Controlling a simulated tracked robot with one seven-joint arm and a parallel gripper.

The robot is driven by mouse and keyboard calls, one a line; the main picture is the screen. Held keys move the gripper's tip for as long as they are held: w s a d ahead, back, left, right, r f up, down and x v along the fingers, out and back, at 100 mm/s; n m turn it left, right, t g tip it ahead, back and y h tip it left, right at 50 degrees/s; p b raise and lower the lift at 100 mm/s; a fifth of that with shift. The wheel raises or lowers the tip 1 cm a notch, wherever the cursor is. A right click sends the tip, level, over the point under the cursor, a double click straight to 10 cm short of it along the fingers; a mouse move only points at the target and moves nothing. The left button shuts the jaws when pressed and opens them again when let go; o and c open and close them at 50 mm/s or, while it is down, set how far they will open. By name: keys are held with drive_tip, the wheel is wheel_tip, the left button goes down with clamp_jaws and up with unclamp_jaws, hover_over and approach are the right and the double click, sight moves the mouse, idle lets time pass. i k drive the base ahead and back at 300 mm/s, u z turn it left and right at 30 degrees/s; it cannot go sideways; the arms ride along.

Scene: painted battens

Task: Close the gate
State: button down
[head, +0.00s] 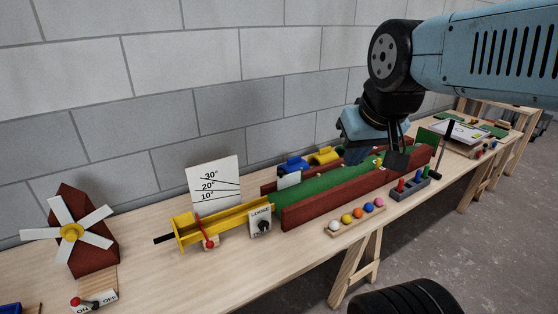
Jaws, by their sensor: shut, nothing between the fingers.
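A long green track (318,190) lies on the bench between dark red battens, the front one (330,203) nearest me. No part is clearly recognisable as the gate. A small white panel (289,180) stands by the back batten near the left end, and an upright green panel (428,136) stands at the right end; I cannot tell whether either is the gate. My gripper (396,160) is shut and empty, pointing down over the right part of the track. It hides some of the track and back batten. I cannot tell whether it touches anything.
A yellow chute (222,222) with a red-knobbed lever, an angle board (213,183) and a dial box (260,222) stand left of the track. Coloured balls in a rack (356,217) and a peg block (408,188) lie in front. A toy windmill (72,232) stands far left.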

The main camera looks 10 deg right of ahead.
sight(294, 178)
drive_tip(key=i, duration=0.9)
drive_tip(key=u, duration=0.05)
